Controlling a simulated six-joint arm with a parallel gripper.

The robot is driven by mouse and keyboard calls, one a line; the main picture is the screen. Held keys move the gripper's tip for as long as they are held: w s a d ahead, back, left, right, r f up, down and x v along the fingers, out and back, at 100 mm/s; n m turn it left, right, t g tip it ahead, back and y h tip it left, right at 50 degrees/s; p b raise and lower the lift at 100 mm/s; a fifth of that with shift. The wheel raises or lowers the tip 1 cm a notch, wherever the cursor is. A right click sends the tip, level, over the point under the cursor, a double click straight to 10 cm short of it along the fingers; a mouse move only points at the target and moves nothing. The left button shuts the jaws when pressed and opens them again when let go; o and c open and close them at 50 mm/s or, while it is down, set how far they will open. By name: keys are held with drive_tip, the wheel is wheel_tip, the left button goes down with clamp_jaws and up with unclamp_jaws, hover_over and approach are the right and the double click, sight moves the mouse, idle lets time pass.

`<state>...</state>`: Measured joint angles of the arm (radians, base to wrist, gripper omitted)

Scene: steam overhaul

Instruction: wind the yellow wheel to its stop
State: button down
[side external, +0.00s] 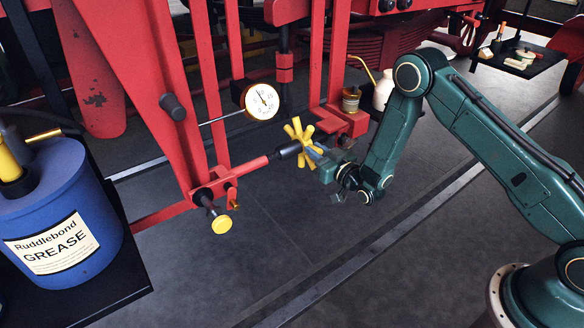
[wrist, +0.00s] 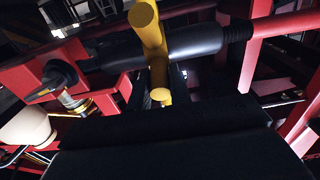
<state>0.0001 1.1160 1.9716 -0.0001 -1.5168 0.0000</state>
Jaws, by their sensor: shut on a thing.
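The yellow wheel (side external: 299,138) has several stubby spokes and sits on a dark shaft at the end of a red rod, in the middle of the side view. My gripper (side external: 322,160) is at the wheel's right side and shut on one of its spokes. In the wrist view a yellow spoke (wrist: 150,35) of the wheel runs down towards my dark jaws (wrist: 160,95). The black shaft (wrist: 195,42) lies behind it. The jaw tips and their exact contact with the spoke are largely hidden.
A round dial gauge (side external: 262,101) stands left above the wheel. A red frame (side external: 160,80) surrounds the rod, with a yellow-ended knob (side external: 221,224) lower left. A small can (side external: 351,99) and white bottle (side external: 383,92) stand behind my arm. The floor (side external: 300,240) below is clear.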

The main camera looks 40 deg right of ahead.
sight(312, 168)
drive_tip(key=shift+f, duration=0.1)
drive_tip(key=shift+s+f, duration=0.2)
drive_tip(key=shift+f, duration=1.2)
drive_tip(key=shift+f, duration=0.25)
drive_tip(key=shift+w+f, duration=0.3)
drive_tip(key=shift+f, duration=0.3)
drive_tip(key=shift+w+f, duration=0.25)
drive_tip(key=shift+f, duration=0.3)
drive_tip(key=shift+f, duration=0.1)
drive_tip(key=shift+w+f, duration=0.55)
drive_tip(key=shift+f, duration=0.1)
drive_tip(key=shift+w+f, duration=0.15)
drive_tip(key=c, duration=1.2)
unclamp_jaws()
drive_tip(key=shift+c, duration=0.2)
